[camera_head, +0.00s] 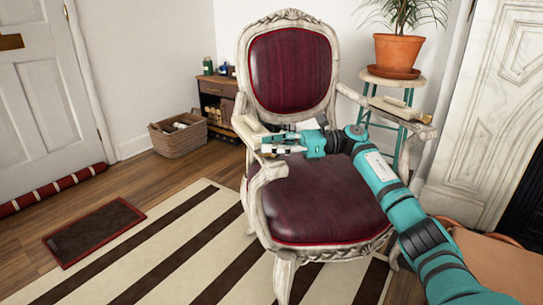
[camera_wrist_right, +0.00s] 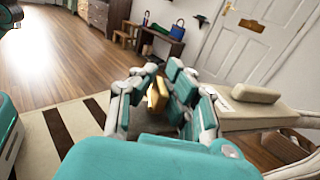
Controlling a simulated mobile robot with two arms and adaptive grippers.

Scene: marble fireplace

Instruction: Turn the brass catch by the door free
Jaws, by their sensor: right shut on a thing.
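My right gripper (camera_head: 268,146) reaches left across the armchair, near its left armrest. In the right wrist view its fingers (camera_wrist_right: 155,92) are closed around a small yellow-tan, brass-coloured piece (camera_wrist_right: 157,95). The fingers hide much of this piece, and I cannot tell whether it is the catch. The white door (camera_head: 38,95) stands at the far left, well away from the gripper. It carries a brass plate (camera_head: 11,42); the door and plate also show in the right wrist view (camera_wrist_right: 252,26). I make out no separate catch beside the door. My left gripper is not in view.
A wicker basket (camera_head: 178,138) and small cabinet (camera_head: 217,92) stand by the wall. A potted plant (camera_head: 398,52) sits on a stool.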

